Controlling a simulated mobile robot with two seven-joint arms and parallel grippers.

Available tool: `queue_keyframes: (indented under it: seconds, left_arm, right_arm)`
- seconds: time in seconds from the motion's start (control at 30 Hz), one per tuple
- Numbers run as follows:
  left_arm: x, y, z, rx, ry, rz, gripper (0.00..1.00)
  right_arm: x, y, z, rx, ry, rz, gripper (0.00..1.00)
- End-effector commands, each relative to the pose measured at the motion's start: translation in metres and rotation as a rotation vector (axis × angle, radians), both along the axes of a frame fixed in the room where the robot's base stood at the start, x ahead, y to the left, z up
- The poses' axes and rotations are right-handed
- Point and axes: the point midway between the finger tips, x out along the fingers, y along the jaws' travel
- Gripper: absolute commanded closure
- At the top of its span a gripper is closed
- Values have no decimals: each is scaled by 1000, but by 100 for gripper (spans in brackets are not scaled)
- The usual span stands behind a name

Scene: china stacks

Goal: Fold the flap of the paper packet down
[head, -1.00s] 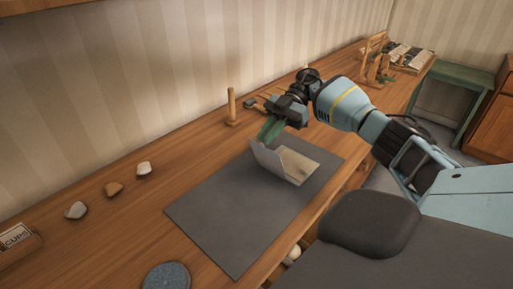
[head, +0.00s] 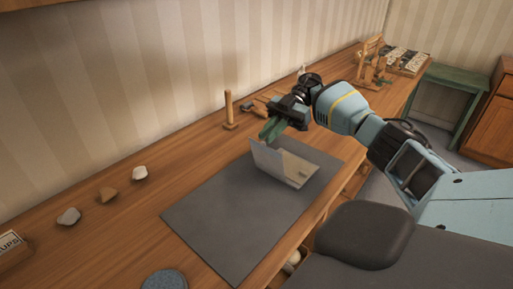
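The paper packet (head: 299,172) lies on the dark grey mat (head: 225,219), near its far right part. Its pale flap (head: 268,161) stands up steeply along the packet's left side. My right gripper (head: 269,136) is just above and behind the top edge of the flap, with its green fingers pointing down and left. The fingers overlap in this view, so I cannot tell whether there is a gap between them or whether they touch the flap. My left gripper is out of view.
A wooden peg (head: 230,110) stands behind the mat near the wall. A round blue-grey disc (head: 165,280) is at the front. A wooden rack (head: 371,62) stands far back. The mat's front is clear.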

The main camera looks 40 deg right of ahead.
Motion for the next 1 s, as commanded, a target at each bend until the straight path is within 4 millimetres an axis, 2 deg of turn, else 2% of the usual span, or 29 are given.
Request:
queue_keyframes:
  seconds: [0.07,0.27,0.6,1.0]
  left_arm:
    - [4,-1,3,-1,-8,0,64]
    - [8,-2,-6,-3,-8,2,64]
    - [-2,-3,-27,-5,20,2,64]
    - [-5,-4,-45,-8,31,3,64]
  right_arm:
    - [0,0,0,0,0,0,90]
    - [1,-8,-4,58,10,-2,90]
    - [2,-18,-6,118,15,-1,90]
    - [3,-24,-6,162,18,-1,90]
